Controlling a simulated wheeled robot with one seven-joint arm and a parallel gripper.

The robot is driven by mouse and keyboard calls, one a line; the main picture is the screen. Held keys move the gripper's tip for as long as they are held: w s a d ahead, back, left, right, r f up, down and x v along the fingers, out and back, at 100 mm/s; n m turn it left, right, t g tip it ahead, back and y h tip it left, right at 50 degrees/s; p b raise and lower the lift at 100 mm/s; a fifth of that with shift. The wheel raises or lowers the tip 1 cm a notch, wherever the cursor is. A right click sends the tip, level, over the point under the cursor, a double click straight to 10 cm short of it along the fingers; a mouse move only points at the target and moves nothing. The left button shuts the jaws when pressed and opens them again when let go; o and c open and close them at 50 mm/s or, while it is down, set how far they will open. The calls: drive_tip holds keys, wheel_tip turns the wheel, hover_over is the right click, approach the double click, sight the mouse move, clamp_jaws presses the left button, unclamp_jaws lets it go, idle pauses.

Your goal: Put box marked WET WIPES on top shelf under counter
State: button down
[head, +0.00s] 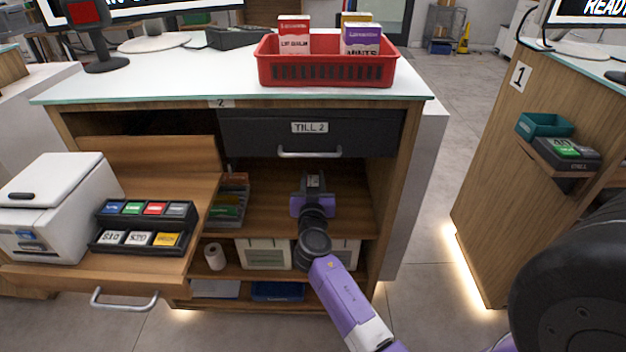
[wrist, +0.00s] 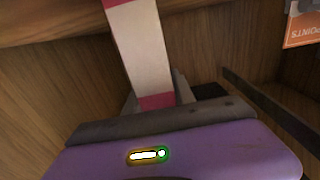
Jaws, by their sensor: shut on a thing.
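My gripper (head: 312,190) reaches into the open compartment under the till counter, just above the top shelf (head: 350,208). In the wrist view my gripper (wrist: 156,98) is shut on a slim white box with pink-red bands (wrist: 142,50). No lettering on the side facing the camera can be read, so the WET WIPES mark is not seen. In the head view the box is mostly or wholly hidden behind my gripper. I cannot tell whether the box touches the shelf.
A stack of packets (head: 231,198) stands at the shelf's left. The closed TILL 2 drawer (head: 310,133) hangs above. A lower shelf holds a paper roll (head: 214,256) and white bins (head: 262,254). A pulled-out tray (head: 60,272) juts out at left. The shelf's right side looks clear.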

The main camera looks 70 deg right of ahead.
drive_tip(key=shift+f, duration=0.15)
drive_tip(key=c, duration=1.1)
unclamp_jaws()
drive_tip(key=shift+o, duration=0.2)
